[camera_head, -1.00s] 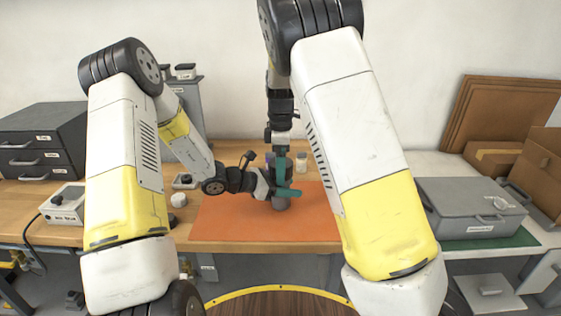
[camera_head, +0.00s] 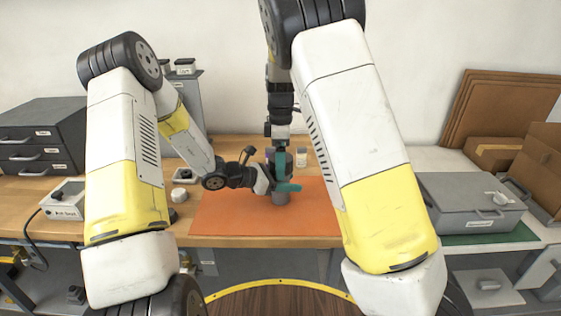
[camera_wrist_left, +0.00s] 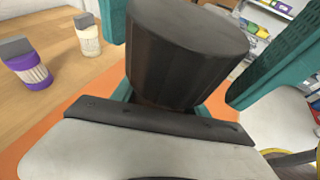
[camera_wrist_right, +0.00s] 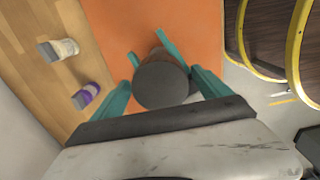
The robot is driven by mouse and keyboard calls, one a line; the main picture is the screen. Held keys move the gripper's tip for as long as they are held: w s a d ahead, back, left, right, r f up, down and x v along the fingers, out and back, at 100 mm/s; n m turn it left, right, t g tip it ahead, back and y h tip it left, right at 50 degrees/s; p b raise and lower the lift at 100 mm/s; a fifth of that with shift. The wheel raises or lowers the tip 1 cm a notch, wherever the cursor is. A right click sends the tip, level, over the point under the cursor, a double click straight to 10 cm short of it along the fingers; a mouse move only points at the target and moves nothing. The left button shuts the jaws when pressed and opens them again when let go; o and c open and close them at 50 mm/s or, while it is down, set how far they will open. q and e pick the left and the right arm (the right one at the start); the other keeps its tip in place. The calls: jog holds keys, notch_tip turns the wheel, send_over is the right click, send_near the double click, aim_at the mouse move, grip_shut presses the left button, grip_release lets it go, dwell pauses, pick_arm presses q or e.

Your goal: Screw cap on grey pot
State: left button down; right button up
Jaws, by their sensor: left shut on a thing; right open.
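The grey pot (camera_head: 280,198) stands upright over the orange mat. In the left wrist view it is a dark cylinder (camera_wrist_left: 185,60) with a flat grey top. My left gripper (camera_head: 272,186) comes in from the left side and is shut on the pot. My right gripper (camera_wrist_right: 168,92) is above it, pointing down, open, with its teal fingers on either side of the round grey top (camera_wrist_right: 161,85). I cannot tell whether they touch it. The cap is not clearly distinct from the pot; that round top may be the cap.
The orange mat (camera_head: 225,215) is mostly clear. A pale bottle (camera_head: 301,156) stands behind the pot, and a purple-labelled bottle (camera_wrist_left: 32,68) is near it. A white round container (camera_head: 179,195) is at left. A grey case (camera_head: 470,200) is at right.

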notch_tip(320, 180, up, 4)
jog(key=shift+r, duration=0.2)
jog(key=shift+c, duration=0.5)
jog(key=shift+n, duration=0.4)
jog(key=shift+s+r+n, duration=0.1)
jog(key=shift+r+n, duration=0.15)
jog(key=shift+n, duration=0.45)
jog(key=shift+r+n, duration=1.2)
jog(key=shift+r, duration=0.3)
jog(key=shift+f, duration=0.1)
jog(key=shift+f, duration=3.95)
